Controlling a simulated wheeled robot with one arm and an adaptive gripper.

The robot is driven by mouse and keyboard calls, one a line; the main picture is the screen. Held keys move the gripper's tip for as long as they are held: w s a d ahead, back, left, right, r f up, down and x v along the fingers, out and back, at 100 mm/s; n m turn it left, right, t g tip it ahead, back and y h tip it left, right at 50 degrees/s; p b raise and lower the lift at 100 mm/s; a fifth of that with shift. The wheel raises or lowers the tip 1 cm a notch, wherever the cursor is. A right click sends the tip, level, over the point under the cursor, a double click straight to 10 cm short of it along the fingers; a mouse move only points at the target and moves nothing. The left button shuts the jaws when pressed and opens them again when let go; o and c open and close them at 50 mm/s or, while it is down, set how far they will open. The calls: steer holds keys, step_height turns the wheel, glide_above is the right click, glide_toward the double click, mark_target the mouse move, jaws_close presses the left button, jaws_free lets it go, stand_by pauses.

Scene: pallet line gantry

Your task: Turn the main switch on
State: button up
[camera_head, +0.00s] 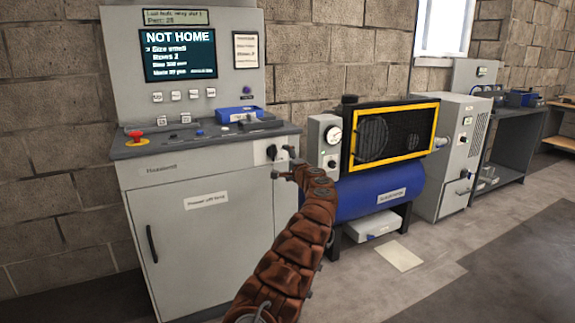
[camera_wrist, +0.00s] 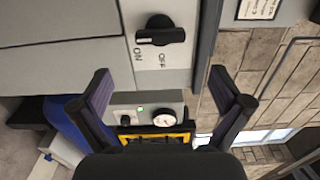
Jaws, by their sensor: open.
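The main switch (camera_wrist: 160,30) is a black rotary knob on a pale plate marked ON and OFF. It sits beyond the fingertips at the top of the wrist view, with its bar lying across the picture. In the head view the switch (camera_head: 271,152) is on the upper right of the grey console's front. My gripper (camera_head: 284,164) is just right of and in front of it. In the wrist view my gripper (camera_wrist: 166,90) is open, with nothing between its fingers and a gap to the knob.
The grey console (camera_head: 210,240) has a screen (camera_head: 180,54) reading NOT HOME and a red emergency button (camera_head: 136,136). A blue compressor (camera_head: 372,192) with a gauge (camera_head: 333,134) and a yellow-framed guard (camera_head: 436,115) stands right of it. Open floor lies in front.

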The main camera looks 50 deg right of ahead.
steer(key=shift+v, duration=1.25)
steer(key=shift+a, duration=0.2)
stand_by(0.3)
